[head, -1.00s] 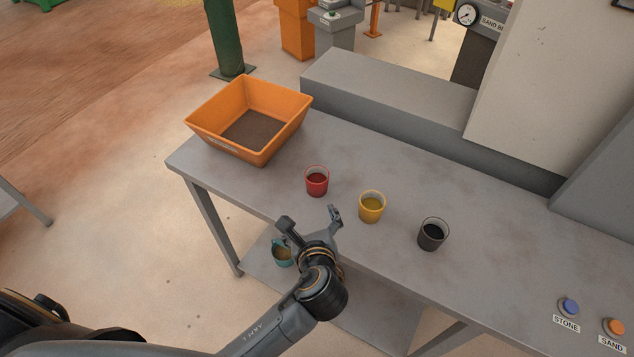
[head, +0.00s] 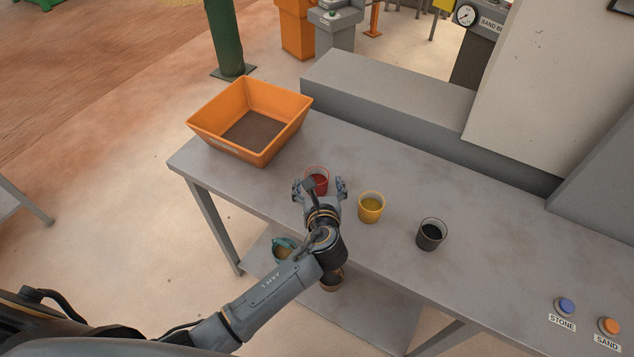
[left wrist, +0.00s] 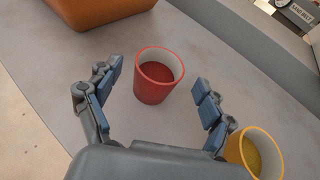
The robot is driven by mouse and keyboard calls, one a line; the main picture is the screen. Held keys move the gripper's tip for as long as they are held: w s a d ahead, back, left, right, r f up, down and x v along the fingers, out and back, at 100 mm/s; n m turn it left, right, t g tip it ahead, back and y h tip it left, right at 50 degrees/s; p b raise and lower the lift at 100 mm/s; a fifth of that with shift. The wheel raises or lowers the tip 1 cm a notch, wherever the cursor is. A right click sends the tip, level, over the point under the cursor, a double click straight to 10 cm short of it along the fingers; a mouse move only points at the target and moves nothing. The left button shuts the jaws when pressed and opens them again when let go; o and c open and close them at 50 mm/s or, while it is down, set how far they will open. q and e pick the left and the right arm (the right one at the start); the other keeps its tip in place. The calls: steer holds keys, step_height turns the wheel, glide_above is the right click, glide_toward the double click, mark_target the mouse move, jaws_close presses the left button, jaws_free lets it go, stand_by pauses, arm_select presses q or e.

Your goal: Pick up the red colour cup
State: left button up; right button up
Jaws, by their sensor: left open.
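The red cup (head: 318,174) stands upright on the grey table, partly hidden by my gripper in the head view. In the left wrist view the red cup (left wrist: 158,76) holds red contents and stands just ahead of the space between my fingers. My left gripper (head: 320,186) is open and empty, with one finger to each side of the cup's near part. In the left wrist view my left gripper (left wrist: 160,88) shows both fingers spread, with gaps to the cup on both sides. My right gripper is not in view.
A yellow cup (head: 371,208) stands close to the right finger, and a black cup (head: 431,234) farther right. An orange bin (head: 212,144) sits at the table's left end. Blue and orange buttons are at the right.

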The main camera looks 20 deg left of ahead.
mark_target(316, 171)
arm_select(q)
steer(key=x, duration=0.3)
steer(key=shift+w+a+f, duration=0.1)
steer(key=shift+w+a, duration=0.05)
steer(key=shift+w, duration=0.15)
steer(key=shift+s, duration=0.1)
steer(key=shift+c, duration=0.2)
steer(key=c, duration=1.4)
steer(key=shift+c, duration=0.4)
